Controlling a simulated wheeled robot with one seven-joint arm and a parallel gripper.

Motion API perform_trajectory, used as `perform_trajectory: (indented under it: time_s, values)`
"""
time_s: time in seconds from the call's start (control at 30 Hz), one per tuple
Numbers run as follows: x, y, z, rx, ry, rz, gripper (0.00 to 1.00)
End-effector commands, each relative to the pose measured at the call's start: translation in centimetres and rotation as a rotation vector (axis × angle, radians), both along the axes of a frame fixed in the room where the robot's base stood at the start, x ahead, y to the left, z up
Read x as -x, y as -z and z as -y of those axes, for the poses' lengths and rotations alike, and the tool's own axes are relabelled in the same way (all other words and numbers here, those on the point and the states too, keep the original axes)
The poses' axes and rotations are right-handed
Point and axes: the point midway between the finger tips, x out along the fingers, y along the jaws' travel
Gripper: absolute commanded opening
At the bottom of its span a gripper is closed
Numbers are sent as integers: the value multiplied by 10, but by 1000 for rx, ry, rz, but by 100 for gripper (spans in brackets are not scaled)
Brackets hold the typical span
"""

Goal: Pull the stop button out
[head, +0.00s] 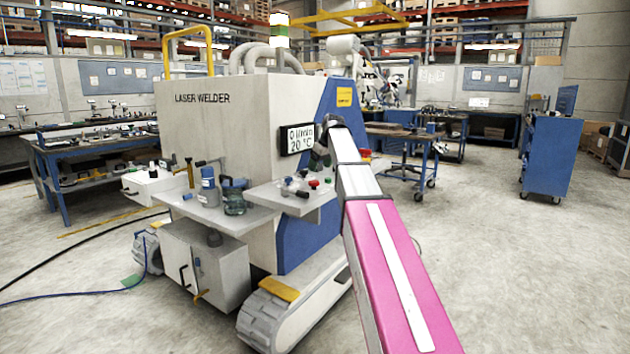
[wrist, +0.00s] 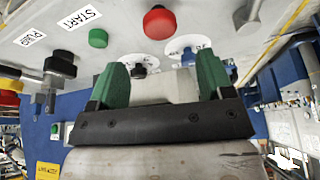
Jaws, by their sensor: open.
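A round red button (wrist: 160,21) stands out from the light panel (wrist: 215,12) in the wrist view, above the gap between my fingers. No stop label can be read beside it. A second red knob with yellow by it (wrist: 9,97) is at the left edge; I cannot tell which is the stop button. In the head view a red button (head: 313,183) shows on the front panel. My gripper (wrist: 162,75) is open, its two green fingers apart from the red button. In the head view my gripper (head: 320,156) is over the panel, partly hidden by my arm.
A green button (wrist: 98,38) sits near a START label (wrist: 80,17). A black knob (wrist: 62,64) is left of my fingers. A small dark knob (wrist: 138,71) shows between them. The display (head: 298,138) is close to my gripper. Open floor (head: 500,270) lies right.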

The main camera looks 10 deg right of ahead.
Motion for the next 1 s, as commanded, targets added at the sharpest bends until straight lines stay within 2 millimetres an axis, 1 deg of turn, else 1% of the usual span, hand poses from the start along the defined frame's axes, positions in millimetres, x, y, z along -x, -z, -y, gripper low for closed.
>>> perform_trajectory:
  time_s: [0.03,0.1,0.2,0.3,0.4,0.6,0.83,0.87,0.9,0.97,1.0]
  values:
    - [-3,9,-3,0,0,-2,74]
    - [-7,22,-5,0,0,-1,74]
    - [-13,37,-9,0,0,-1,74]
    - [-17,50,-12,0,0,-1,74]
    - [-20,59,-15,1,0,-1,74]
    - [-23,68,-16,1,0,1,74]
    - [-23,68,-16,1,0,1,74]
    - [-23,69,-16,1,0,1,70]
    - [-23,69,-16,1,0,1,57]
    - [-23,68,-16,0,1,0,38]
    - [-23,68,-16,0,1,0,25]
